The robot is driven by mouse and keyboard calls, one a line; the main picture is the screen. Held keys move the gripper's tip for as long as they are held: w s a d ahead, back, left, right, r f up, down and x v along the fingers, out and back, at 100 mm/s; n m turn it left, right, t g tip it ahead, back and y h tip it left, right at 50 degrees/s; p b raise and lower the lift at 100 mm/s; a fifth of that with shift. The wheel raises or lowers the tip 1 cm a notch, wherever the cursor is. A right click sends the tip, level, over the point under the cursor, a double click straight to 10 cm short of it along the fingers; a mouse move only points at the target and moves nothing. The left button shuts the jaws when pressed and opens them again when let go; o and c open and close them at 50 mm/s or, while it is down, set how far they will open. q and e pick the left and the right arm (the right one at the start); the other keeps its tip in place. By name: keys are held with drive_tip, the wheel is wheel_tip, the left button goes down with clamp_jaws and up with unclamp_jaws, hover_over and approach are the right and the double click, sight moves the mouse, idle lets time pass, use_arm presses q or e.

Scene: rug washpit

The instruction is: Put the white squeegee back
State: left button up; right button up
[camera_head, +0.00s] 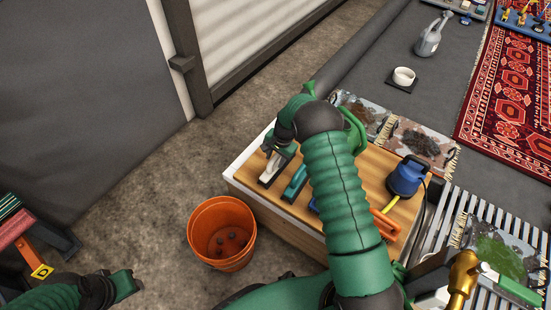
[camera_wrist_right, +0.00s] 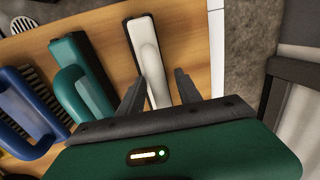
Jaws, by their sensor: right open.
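The white squeegee (camera_head: 270,168) lies on the wooden bench top (camera_head: 373,163), near its left end, next to a green-handled tool (camera_head: 295,183). In the right wrist view the white squeegee (camera_wrist_right: 148,60) shows as a pale handle on a dark base. My right gripper (camera_wrist_right: 160,85) is open, with one dark finger on each side of the white handle. Whether the fingers touch it I cannot tell. In the head view my right gripper (camera_head: 278,150) is partly hidden by its own arm. My left gripper (camera_head: 122,285) is low at the left, away from the bench.
In the right wrist view a green tool (camera_wrist_right: 80,75) and a blue brush (camera_wrist_right: 30,110) lie left of the squeegee. An orange bucket (camera_head: 222,232) stands on the floor beside the bench. A blue device (camera_head: 405,178) and a slatted grate (camera_head: 465,205) are at the right.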

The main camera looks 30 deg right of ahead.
drive_tip(key=shift+r, duration=0.15)
wheel_tip(320, 180, up, 11)
drive_tip(key=s+p, duration=0.2)
drive_tip(key=p, duration=0.3)
drive_tip(key=s+a+r+n, duration=0.5)
drive_tip(key=s+a, duration=0.3)
drive_tip(key=s, duration=0.3)
drive_tip(key=s+a+r+n, duration=0.6)
drive_tip(key=s+a+n, duration=0.1)
drive_tip(key=s, duration=0.4)
drive_tip(key=shift+a+r+n+t+h, duration=0.3)
drive_tip(key=shift+a+n+h, duration=0.1)
drive_tip(key=shift+n, duration=0.3)
drive_tip(key=w+p+v, duration=0.3)
drive_tip(key=p+v, duration=1.1)
drive_tip(key=p, duration=0.1)
drive_tip(key=w+r+p+v, duration=0.1)
drive_tip(key=w+p+v, duration=0.2)
drive_tip(key=p+v, duration=1.2)
drive_tip(key=shift+w+r, duration=0.2)
drive_tip(key=shift+r, duration=0.15)
drive_tip(key=shift+a, duration=0.1)
